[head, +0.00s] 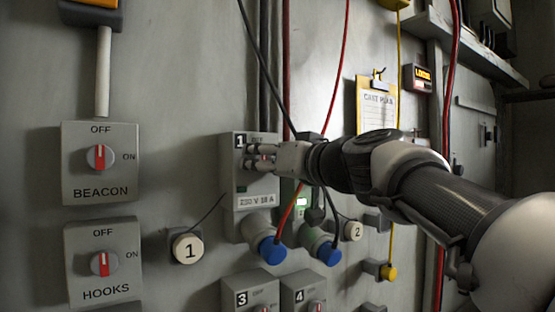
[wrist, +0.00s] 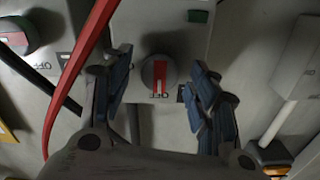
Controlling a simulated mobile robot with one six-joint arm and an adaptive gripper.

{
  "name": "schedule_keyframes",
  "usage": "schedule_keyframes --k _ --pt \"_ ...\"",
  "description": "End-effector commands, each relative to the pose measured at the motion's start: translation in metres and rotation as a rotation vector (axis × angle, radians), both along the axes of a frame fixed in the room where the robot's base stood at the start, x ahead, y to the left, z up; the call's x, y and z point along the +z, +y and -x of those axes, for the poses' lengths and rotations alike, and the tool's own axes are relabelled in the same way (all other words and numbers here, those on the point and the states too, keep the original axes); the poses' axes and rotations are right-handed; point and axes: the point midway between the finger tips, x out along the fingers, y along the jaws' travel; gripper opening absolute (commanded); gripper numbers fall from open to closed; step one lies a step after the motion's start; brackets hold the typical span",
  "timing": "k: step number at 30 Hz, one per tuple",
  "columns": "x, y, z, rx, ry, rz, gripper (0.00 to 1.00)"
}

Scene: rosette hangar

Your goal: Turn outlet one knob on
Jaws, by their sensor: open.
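The outlet one box (head: 236,205) is a grey wall box marked 1, with a plate reading 230 V 16 A and a blue socket cap (head: 270,250) below. Its knob (wrist: 158,76) is round and grey with a red bar; in the wrist view the bar lies in line with the upside-down OFF label. In the head view my fingers mostly cover the knob. My gripper (wrist: 163,92) is open, with one blue-padded finger on each side of the knob and a visible gap to each. In the head view my gripper (head: 258,157) is at the box's front.
A red cable (wrist: 76,75) passes beside my left finger in the wrist view. BEACON (head: 99,158) and HOOKS (head: 103,263) switches are at left, both at OFF. Outlet boxes 3 (head: 240,299) and 4 (head: 300,297) are below. A round tag 1 (head: 187,248) hangs left of the box.

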Motion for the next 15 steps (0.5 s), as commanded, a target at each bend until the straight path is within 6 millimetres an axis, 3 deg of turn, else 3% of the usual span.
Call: schedule_keyframes --k 7,15 --pt "-0.0002 0.0003 -0.0007 0.0 0.0 0.0 0.54" --pt "-0.0003 0.0001 -0.0006 0.0 0.0 0.0 0.37"
